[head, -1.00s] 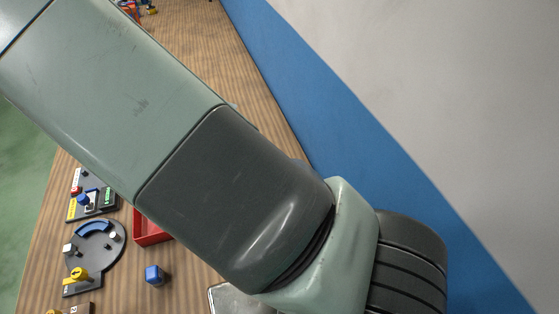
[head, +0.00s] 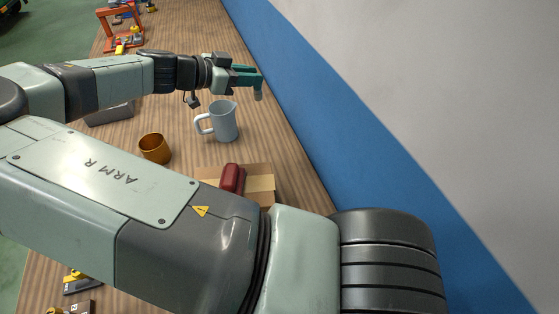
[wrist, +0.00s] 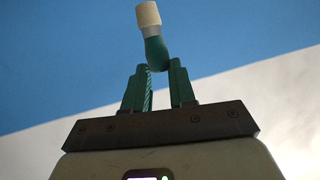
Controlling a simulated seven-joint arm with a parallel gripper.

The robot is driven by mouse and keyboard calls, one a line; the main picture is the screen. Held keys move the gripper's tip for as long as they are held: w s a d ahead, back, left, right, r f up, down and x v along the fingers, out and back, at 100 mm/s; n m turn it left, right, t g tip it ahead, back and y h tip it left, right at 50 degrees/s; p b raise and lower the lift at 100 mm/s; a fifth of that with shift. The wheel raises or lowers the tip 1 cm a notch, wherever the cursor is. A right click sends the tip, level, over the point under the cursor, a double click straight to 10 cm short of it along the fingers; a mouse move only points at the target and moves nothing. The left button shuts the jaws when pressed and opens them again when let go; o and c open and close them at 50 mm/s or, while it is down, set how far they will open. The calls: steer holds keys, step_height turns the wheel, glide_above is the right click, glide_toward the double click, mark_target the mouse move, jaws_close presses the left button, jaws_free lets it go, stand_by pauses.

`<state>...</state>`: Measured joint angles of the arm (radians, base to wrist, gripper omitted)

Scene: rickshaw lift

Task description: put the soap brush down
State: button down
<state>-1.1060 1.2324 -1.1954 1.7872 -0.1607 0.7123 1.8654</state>
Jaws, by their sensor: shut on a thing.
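The soap brush has a teal handle (wrist: 155,51) and a pale, blunt cylindrical head (wrist: 148,15) in the wrist view. My gripper (wrist: 160,67) is shut on the handle, and the head points away from the fingers. In the head view my gripper (head: 260,77) is held out over the table's far right side, above and right of a grey-blue jug (head: 223,122). The brush appears clear of the table.
A brown mug (head: 155,149) stands left of the jug. A cardboard box (head: 262,184) with a dark red object (head: 232,178) is nearer. An orange frame (head: 120,28) stands far back. A blue-and-grey wall (head: 310,130) borders the table's right edge.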

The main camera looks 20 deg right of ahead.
steer(key=s+d+r+m+g, duration=0.4)
steer(key=r+g, duration=0.1)
steer(key=r, duration=0.2)
steer(key=f, duration=2.8)
steer(key=shift+s, duration=0.2)
steer(key=c, duration=0.9)
jaws_free()
steer(key=shift+a, duration=0.1)
steer(key=shift+r, duration=0.1)
